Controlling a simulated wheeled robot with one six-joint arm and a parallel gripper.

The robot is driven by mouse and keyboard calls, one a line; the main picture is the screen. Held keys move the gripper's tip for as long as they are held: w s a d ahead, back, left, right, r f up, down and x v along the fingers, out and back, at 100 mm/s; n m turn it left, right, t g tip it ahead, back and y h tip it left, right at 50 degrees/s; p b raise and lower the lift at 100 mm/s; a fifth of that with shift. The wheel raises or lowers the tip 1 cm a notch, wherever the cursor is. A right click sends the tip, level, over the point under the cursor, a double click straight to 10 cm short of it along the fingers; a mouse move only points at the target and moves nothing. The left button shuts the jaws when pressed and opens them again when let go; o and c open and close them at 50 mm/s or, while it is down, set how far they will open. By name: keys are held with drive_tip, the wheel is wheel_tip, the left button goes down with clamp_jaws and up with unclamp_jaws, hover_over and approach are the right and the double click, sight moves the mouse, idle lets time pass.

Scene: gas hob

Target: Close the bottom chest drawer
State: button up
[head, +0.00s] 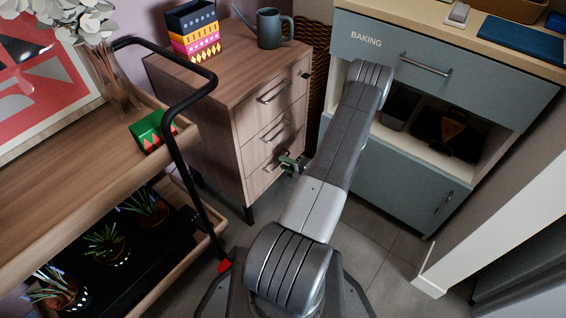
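The wooden chest (215,125) stands left of centre, with several drawer fronts stacked on its right-facing side. The bottom drawer (262,182) is the lowest front, with a metal bar handle. It looks flush or nearly flush with the fronts above; I cannot tell whether a small gap remains. My gripper (291,162) is small in the picture, at the right edge of the bottom drawer's front, beyond my forearm. I cannot tell whether it touches the drawer. Its fingers are too small and partly hidden to read, and I see nothing clearly held.
A wooden trolley (70,170) with a black rail and potted plants stands at left. A blue-grey baking cabinet (400,190) stands at right. A dark watering can (270,28) and stacked boxes (195,30) sit on the chest. Tiled floor (370,255) is free between them.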

drive_tip(key=p+v, duration=0.2)
drive_tip(key=v, duration=1)
drive_tip(key=shift+a, duration=0.1)
drive_tip(key=b+x, duration=0.2)
drive_tip(key=x, duration=1)
drive_tip(key=shift+f, duration=0.2)
